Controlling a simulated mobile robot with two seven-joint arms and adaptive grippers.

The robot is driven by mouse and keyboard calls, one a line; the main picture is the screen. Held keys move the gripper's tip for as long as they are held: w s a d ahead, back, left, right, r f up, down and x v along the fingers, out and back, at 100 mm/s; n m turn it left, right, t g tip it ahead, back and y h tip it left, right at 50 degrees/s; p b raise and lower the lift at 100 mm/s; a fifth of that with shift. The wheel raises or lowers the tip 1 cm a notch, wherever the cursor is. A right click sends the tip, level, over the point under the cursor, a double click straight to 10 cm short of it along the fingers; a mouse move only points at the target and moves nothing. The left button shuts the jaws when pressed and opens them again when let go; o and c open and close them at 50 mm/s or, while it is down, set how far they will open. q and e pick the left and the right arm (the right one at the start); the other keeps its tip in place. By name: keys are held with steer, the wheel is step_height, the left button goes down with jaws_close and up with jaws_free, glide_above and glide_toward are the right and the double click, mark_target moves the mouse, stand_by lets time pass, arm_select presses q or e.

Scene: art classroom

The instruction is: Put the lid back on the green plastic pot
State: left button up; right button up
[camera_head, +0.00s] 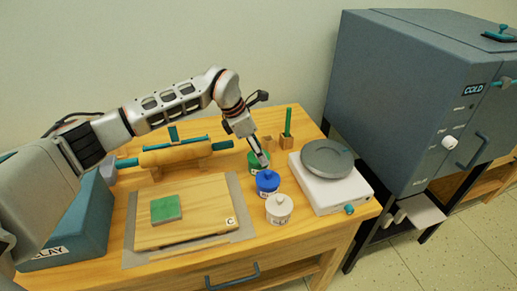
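The green plastic pot (252,164) stands at the back of a row of small pots on the wooden table. My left gripper (263,160) reaches down from above, with its fingertips at the top of the green pot. The fingers cover much of the pot's top, so I cannot tell whether a lid is on it or between the fingers. Whether the fingers are open or shut is too small to tell. No separate green lid shows clearly on the table. My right gripper is not in view.
The blue pot (267,184) and white pot (279,212) stand in front, both lidded. A white scale (343,190) is to the right, a wooden block with a green stick (287,124) behind. A board (195,190), rolling pin (175,156) and clay box (75,225) are left; a kiln (400,90) stands right.

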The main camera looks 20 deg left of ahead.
arm_select(q)
steer(key=shift+r+p, duration=0.1)
steer(key=shift+p, duration=0.25)
stand_by(1.2)
steer(key=shift+f, duration=0.25)
stand_by(0.8)
steer(key=shift+p, duration=0.3)
stand_by(0.4)
steer(key=o, duration=0.9)
steer(key=shift+o, duration=0.3)
steer(key=o, duration=0.4)
steer(key=shift+r, duration=0.15)
